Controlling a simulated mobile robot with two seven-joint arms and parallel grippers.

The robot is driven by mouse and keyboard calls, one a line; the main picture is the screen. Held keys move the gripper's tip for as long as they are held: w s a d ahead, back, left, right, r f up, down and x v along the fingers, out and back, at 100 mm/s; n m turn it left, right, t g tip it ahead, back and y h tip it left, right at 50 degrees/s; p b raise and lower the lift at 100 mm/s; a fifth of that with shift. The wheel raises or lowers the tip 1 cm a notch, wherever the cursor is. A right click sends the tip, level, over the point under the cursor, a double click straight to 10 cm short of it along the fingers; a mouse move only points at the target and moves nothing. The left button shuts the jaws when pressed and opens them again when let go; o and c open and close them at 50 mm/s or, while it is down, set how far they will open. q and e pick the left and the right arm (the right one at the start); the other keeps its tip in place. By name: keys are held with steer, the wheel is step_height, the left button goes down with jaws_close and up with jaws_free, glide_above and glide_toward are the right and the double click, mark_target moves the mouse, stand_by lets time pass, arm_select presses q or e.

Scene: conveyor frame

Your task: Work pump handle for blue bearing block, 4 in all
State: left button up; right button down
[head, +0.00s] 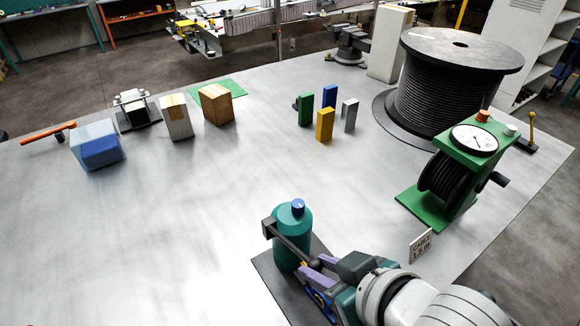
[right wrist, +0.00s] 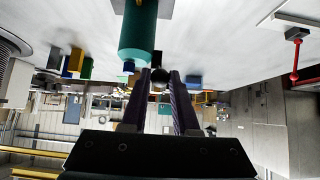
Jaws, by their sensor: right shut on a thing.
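The pump is a teal cylinder (head: 290,235) with a blue cap, standing on a dark base plate (head: 272,277); it also shows in the right wrist view (right wrist: 138,35). Its dark handle (head: 291,243) slopes down to the right, to a dark ball knob. My right gripper (head: 314,267) is shut on this knob; in the right wrist view the knob (right wrist: 158,76) sits between the purple fingers. The blue bearing block (head: 329,96) stands upright at the back, behind a yellow block (head: 324,125) and apart from my gripper. My left gripper is not in view.
Green (head: 305,109) and grey (head: 350,115) blocks flank the blue one. A cable drum (head: 455,90), a green gauge reel (head: 445,175) and a cable sign (head: 420,246) stand right. Boxes (head: 216,104) stand at the back left. The table's left middle is clear.

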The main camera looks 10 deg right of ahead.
steer(key=r, duration=0.1)
steer(key=w+r+p, duration=0.1)
steer(key=shift+w+a+r, duration=0.25)
steer(key=shift+a+r, duration=0.05)
steer(key=shift+r, duration=0.1)
steer(key=shift+f, duration=0.1)
step_height(320, 180, down, 6)
steer(key=s+d+b, duration=0.1)
steer(key=s+b, duration=0.1)
steer(key=b, duration=0.2)
steer(key=shift+s+f, duration=0.15)
steer(key=shift+s, duration=0.15)
